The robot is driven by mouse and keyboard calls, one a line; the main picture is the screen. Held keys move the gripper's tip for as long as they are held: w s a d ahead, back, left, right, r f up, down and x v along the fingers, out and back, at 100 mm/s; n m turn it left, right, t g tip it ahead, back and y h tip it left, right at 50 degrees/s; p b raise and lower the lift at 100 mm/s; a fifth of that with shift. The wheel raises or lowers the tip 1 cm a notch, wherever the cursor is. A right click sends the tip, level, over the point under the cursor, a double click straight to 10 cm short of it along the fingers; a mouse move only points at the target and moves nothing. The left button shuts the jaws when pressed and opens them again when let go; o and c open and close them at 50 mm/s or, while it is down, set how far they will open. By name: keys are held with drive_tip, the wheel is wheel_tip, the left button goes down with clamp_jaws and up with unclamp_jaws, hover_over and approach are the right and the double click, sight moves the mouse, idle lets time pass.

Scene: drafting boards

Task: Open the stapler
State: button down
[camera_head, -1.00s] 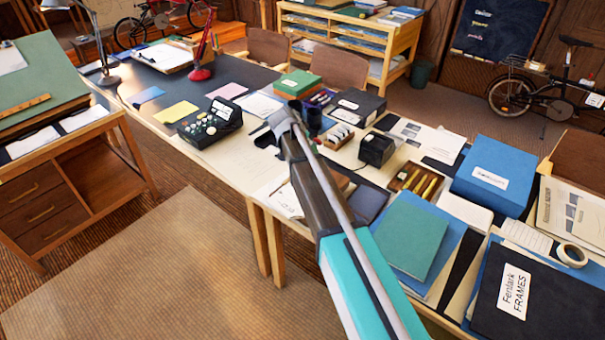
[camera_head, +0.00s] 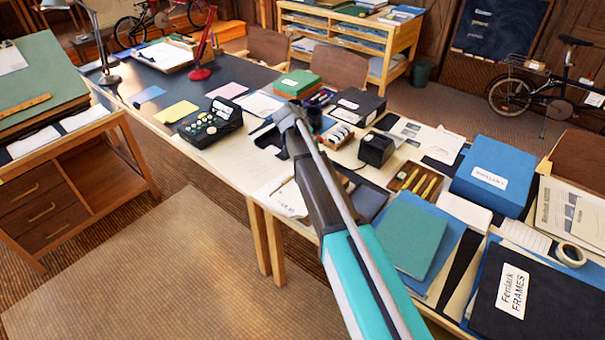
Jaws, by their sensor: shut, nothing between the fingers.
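My arm reaches up the middle of the view, out over the long table. My gripper (camera_head: 269,134) is at its far end, small and partly hidden by my wrist, shut and holding nothing. Low dark shapes lie beneath and beside it on the pale tabletop. One of them may be the stapler, but they blend with the gripper, and I cannot make out a stapler for sure or tell whether it is open. I cannot tell whether the gripper touches anything.
A black button console (camera_head: 210,123) stands left of my gripper. A green box (camera_head: 298,84) is behind it. A black box (camera_head: 376,149), a pen tray (camera_head: 416,181) and a blue box (camera_head: 493,172) stand to the right. The floor at lower left is clear.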

sight(319, 137)
drive_tip(key=shift+w, duration=0.1)
drive_tip(key=shift+w+d+r, duration=0.2)
drive_tip(key=shift+w+d, duration=0.3)
drive_tip(key=shift+w, duration=0.15)
drive_tip(key=shift+w+d, duration=0.15)
idle(0.4)
drive_tip(key=shift+w+d, duration=0.5)
drive_tip(key=shift+w, duration=0.15)
drive_tip(key=shift+w+d, duration=0.15)
drive_tip(key=shift+w, duration=0.05)
drive_tip(key=shift+w+d, duration=0.25)
drive_tip(key=shift+w, duration=0.05)
idle(0.3)
drive_tip(key=shift+s+r+p, duration=0.1)
drive_tip(key=shift+p, duration=0.25)
idle(0.4)
